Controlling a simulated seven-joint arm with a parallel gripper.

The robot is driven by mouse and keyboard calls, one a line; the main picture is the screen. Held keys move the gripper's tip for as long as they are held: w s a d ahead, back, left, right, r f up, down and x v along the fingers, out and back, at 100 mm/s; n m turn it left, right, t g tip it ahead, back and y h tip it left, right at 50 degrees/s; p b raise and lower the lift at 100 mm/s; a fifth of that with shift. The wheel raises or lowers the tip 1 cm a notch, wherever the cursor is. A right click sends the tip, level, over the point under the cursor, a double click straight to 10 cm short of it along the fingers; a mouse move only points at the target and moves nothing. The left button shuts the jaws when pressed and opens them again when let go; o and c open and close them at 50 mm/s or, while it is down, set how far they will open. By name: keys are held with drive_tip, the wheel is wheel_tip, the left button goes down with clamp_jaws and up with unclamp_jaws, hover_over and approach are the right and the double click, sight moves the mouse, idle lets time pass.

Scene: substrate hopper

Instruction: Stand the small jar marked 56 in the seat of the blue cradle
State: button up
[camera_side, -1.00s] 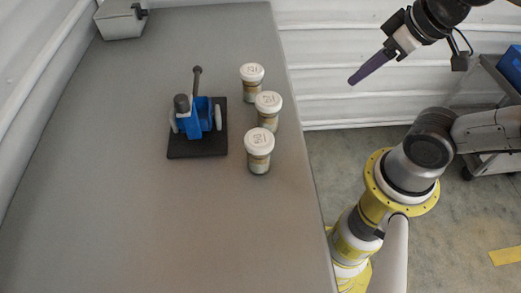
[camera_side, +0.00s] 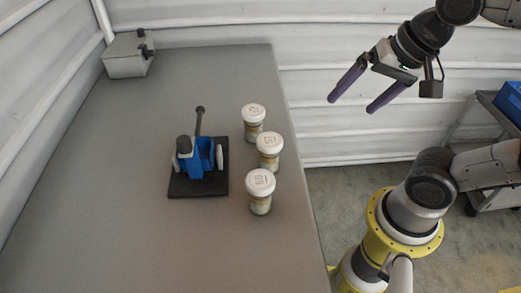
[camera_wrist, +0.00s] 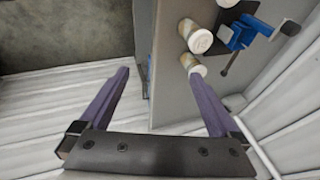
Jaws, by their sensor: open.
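Three small jars with white lids stand upright in a loose row on the table: a far jar (camera_side: 253,123), a middle jar (camera_side: 269,152) and a near jar (camera_side: 260,191). Their lids carry dark marks too small to read surely, so I cannot tell which is 56. The blue cradle (camera_side: 202,160) stands on a dark base plate left of the jars; no jar shows in it. My gripper (camera_side: 351,104) is open and empty, high beyond the table's right edge. In the wrist view, two jars (camera_wrist: 197,38) (camera_wrist: 190,64) and the cradle (camera_wrist: 238,36) show beyond the fingers.
A dark rod with a round knob (camera_side: 199,118) rises behind the cradle. A grey box (camera_side: 127,57) sits at the table's far left corner. The table's front and left are clear. A blue bin on a cart (camera_side: 512,100) stands at far right.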

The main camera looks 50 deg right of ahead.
drive_tip(key=w+a+m+g, duration=0.1)
drive_tip(key=w+a+m, duration=0.25)
drive_tip(key=m, duration=0.25)
drive_tip(key=m+g, duration=0.2)
drive_tip(key=g, duration=0.2)
hover_over(260, 180)
wheel_tip(260, 180, down, 6)
drive_tip(key=shift+d+r, duration=0.1)
drive_tip(key=shift+r, duration=0.05)
drive_tip(key=shift+f, duration=4.45)
drive_tip(key=c, duration=1)
drive_tip(key=shift+c, duration=0.2)
